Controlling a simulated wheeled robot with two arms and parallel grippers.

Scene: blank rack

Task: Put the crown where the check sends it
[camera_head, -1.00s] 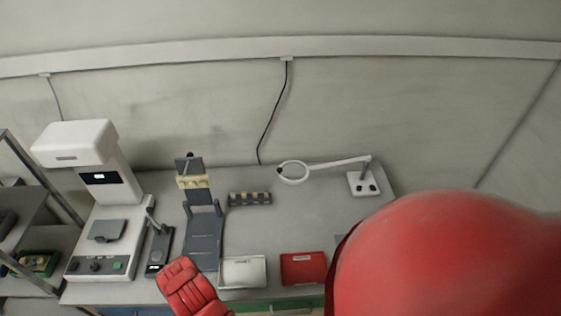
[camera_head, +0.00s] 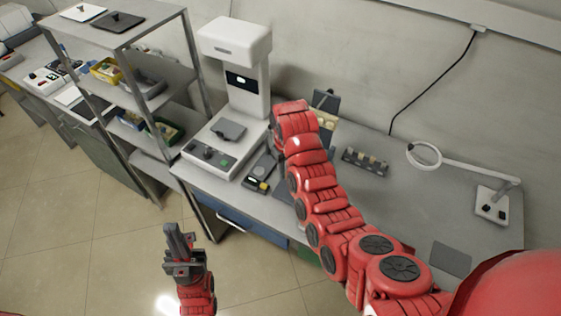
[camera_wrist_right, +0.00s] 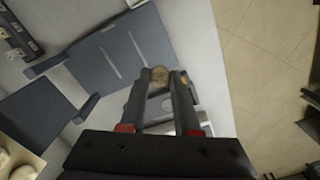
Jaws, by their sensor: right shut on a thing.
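My right gripper (camera_wrist_right: 169,80) is over the bench in the right wrist view, its dark fingers shut on a small tan-brown rounded piece, apparently the crown (camera_wrist_right: 160,76). In the head view my right forearm hides this gripper and the crown. A white machine (camera_head: 247,85) with a lit display stands on the bench, left of my right arm. A small dark device (camera_head: 258,174) with a yellow spot lies beside it. My left gripper (camera_head: 177,232) is over the floor in front of the bench, apart from everything; its jaw opening is unclear.
A metal shelf (camera_head: 148,90) with trays and boxes stands left of the bench. A dark holder (camera_head: 365,162) with pale pieces and a ring lamp (camera_head: 424,156) are on the bench's right side. The dark stand (camera_head: 325,103) is partly hidden by my arm. The floor (camera_head: 110,230) looks clear.

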